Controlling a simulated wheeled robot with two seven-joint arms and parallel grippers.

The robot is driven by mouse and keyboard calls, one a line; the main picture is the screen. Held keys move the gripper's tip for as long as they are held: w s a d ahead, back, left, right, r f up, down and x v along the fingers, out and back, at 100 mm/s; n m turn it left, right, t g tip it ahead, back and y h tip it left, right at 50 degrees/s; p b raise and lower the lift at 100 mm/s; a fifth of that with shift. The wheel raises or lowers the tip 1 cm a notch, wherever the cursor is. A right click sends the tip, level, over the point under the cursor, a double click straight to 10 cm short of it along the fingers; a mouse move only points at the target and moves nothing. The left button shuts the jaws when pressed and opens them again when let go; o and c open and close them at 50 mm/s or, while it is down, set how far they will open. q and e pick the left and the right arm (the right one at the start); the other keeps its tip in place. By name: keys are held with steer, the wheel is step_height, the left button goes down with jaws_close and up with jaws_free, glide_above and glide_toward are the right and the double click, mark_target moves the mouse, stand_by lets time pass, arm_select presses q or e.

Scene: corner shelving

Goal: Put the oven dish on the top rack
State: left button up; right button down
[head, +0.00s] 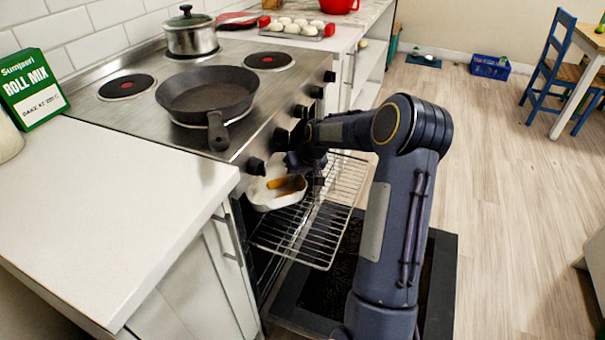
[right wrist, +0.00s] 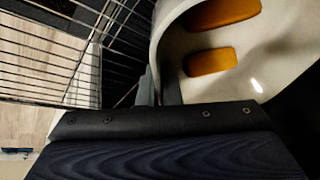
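The oven dish (head: 262,196) is white and holds orange-brown pieces of food. It is at the oven opening, at the left side of the pulled-out wire rack (head: 325,232); I cannot tell whether it touches the rack. My right gripper (head: 300,172) is at the dish's right side. In the right wrist view, the two fingers of the gripper (right wrist: 158,88) are closed on the rim of the dish (right wrist: 163,48), and rack bars show to the left. The oven's inside is mostly hidden. My left gripper is not in view.
The oven door (head: 440,285) is folded down below the rack, with my right arm above it. The stove top carries a frying pan (head: 205,95) and a lidded pot (head: 190,35). The white counter (head: 110,190) is mostly clear. Open floor lies right.

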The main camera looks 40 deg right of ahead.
mark_target(297, 187)
steer(key=shift+w+f+b, duration=0.15)
steer(key=shift+f+b, duration=0.6)
steer(key=shift+f, duration=1.8)
steer(key=shift+w+a, duration=0.1)
steer(key=shift+w, duration=0.05)
steer(key=shift+f, duration=0.2)
steer(key=c, duration=1.6)
jaws_free()
